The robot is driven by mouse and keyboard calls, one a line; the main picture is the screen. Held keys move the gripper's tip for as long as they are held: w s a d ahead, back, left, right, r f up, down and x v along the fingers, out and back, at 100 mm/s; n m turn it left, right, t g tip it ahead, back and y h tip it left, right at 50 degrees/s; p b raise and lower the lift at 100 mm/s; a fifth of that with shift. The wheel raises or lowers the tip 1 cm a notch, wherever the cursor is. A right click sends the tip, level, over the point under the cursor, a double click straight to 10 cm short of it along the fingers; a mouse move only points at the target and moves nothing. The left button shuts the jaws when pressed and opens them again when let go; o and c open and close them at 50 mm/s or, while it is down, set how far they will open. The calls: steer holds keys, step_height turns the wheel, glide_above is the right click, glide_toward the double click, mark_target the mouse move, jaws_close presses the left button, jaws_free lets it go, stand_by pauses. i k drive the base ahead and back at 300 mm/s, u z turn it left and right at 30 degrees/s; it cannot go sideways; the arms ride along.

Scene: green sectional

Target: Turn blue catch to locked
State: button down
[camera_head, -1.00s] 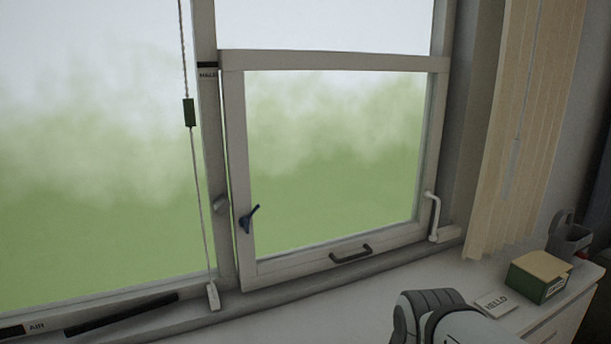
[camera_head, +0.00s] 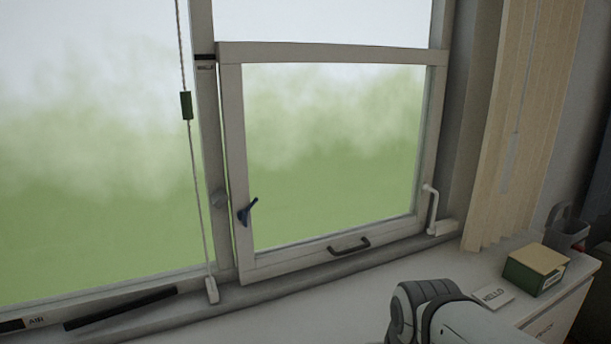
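The blue catch (camera_head: 247,212) is on the left stile of the lower window sash (camera_head: 340,258). Its lever tilts up and to the right, away from the frame post. A small grey keeper (camera_head: 218,199) sits on the post (camera_head: 209,140) to its left, apart from the catch. A narrow dark gap shows between sash and post. My gripper is not in view; only part of my arm shows at the lower right, well away from the catch.
A dark pull handle (camera_head: 349,246) is on the sash's bottom rail, and a white handle (camera_head: 431,210) at its right. A blind cord with a green toggle (camera_head: 186,105) hangs left of the post. A green box (camera_head: 535,271) and a HELLO card (camera_head: 493,296) lie on the counter.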

mark_target(242, 215)
steer(key=z, duration=0.05)
steer(key=k, duration=1.1)
steer(key=u, duration=0.8)
steer(key=i, duration=1.05)
